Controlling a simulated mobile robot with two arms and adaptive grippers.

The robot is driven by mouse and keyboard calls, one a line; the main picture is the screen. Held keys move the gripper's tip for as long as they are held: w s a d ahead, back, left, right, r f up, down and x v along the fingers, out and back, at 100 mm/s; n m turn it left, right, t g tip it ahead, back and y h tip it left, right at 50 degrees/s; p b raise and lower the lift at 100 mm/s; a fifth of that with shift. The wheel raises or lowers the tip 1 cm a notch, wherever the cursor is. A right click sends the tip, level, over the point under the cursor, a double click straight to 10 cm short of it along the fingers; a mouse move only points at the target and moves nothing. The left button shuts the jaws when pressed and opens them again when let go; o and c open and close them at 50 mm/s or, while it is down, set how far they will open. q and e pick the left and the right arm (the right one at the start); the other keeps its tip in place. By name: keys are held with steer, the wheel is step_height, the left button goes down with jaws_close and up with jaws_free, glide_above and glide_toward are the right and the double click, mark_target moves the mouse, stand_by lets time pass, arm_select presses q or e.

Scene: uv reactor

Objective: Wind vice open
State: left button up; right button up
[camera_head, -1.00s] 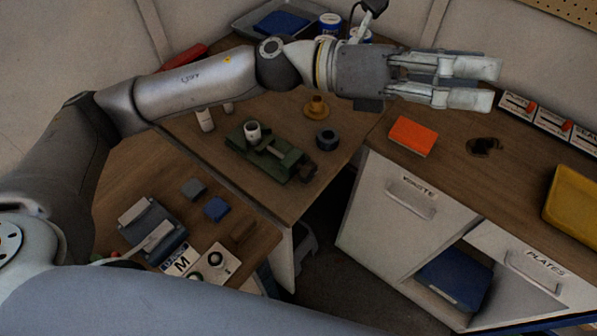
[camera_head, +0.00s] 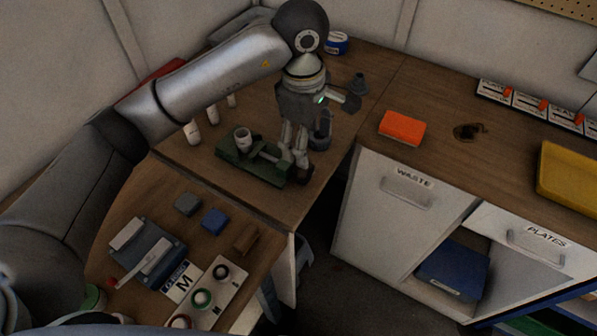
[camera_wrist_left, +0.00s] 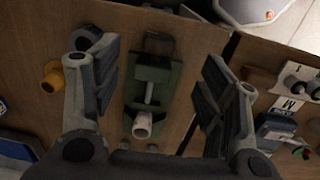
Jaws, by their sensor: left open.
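The green vice (camera_head: 236,153) sits on the wooden bench in the head view, with a white cylinder (camera_head: 242,138) standing at its left part. In the left wrist view the vice (camera_wrist_left: 145,103) lies between my fingers, with a screw-like bar (camera_wrist_left: 149,92) along it and a dark brown block (camera_wrist_left: 160,42) at its far end. My left gripper (camera_head: 296,160) points down over the right end of the vice. Its fingers (camera_wrist_left: 160,55) are spread wide and hold nothing. Its fingers partly hide that end in the head view. My right gripper is not in view.
A dark round part (camera_head: 321,138) stands close behind my left gripper. Several white bottles (camera_head: 193,132) stand left of the vice. An orange block (camera_head: 402,128) lies on the right bench. Blue (camera_head: 214,221) and grey (camera_head: 188,204) blocks and a button panel (camera_head: 216,296) are at front left.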

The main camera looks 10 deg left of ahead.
mark_target(304, 171)
arm_select(q)
steer(key=shift+w+a, duration=0.1)
steer(key=shift+a, duration=0.25)
steer(key=shift+f, duration=0.3)
steer(key=f+p, duration=0.1)
steer(key=f, duration=0.5)
steer(key=f+p, duration=0.1)
steer(key=f, duration=0.3)
steer(key=shift+w+d+f+p, duration=0.1)
steer(key=shift+w+d+p, duration=0.05)
steer(key=shift+w+p, duration=0.2)
steer(key=shift+c, duration=0.2)
steer(key=c, duration=1)
steer(key=shift+f+b, duration=0.1)
steer(key=shift+b, duration=0.25)
steer(key=t+h+b, duration=0.1)
steer(key=t+b, duration=0.2)
steer(key=b, duration=0.5)
steer(key=shift+s+f, duration=0.1)
steer(key=shift+s, duration=0.05)
steer(key=shift+r+t+b, duration=0.2)
steer(key=shift+t+b, duration=0.4)
steer(key=shift+b, duration=0.45)
